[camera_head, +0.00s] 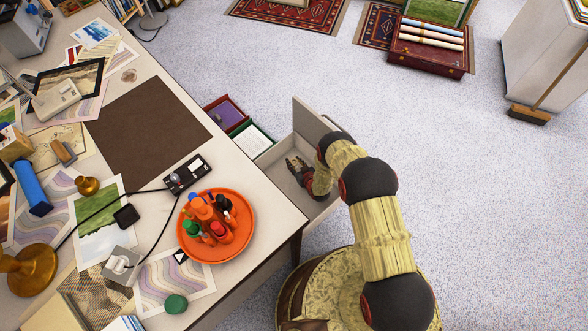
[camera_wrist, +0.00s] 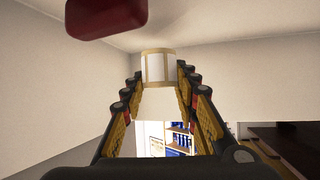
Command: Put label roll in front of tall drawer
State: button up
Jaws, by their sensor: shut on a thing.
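A pale drawer (camera_head: 313,122) stands pulled out from the side of the desk, with a high front panel. My gripper (camera_head: 294,163) is over or inside this drawer, close to its inner walls; the exact height is hard to tell. In the wrist view my gripper (camera_wrist: 159,75) is closed around a white, tan-edged thing that looks like the label roll (camera_wrist: 157,66), between its fingertips. The label roll cannot be made out in the head view.
The desk (camera_head: 266,208) is crowded with prints, an orange tray (camera_head: 243,245) of bottles, a blue roll (camera_head: 31,187) and a brass lamp base (camera_head: 30,270). Red and green boxes (camera_head: 224,112) lie beside the drawer. The carpet (camera_head: 460,180) to the right is clear.

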aim_at(296, 167)
notch_tip(296, 167, down, 4)
jog(key=shift+r+b, duration=0.25)
jog(key=shift+b, duration=0.5)
jog(key=o, duration=1.1)
jog(key=p+v, duration=0.3)
jog(key=v, duration=0.3)
jog(key=shift+s+d+r, duration=0.1)
jog(key=shift+s+r, duration=0.1)
jog(key=shift+r, duration=0.1)
jog(key=shift+s+d+r, duration=0.1)
jog(key=shift+s+d, duration=0.05)
jog(key=shift+s, duration=0.3)
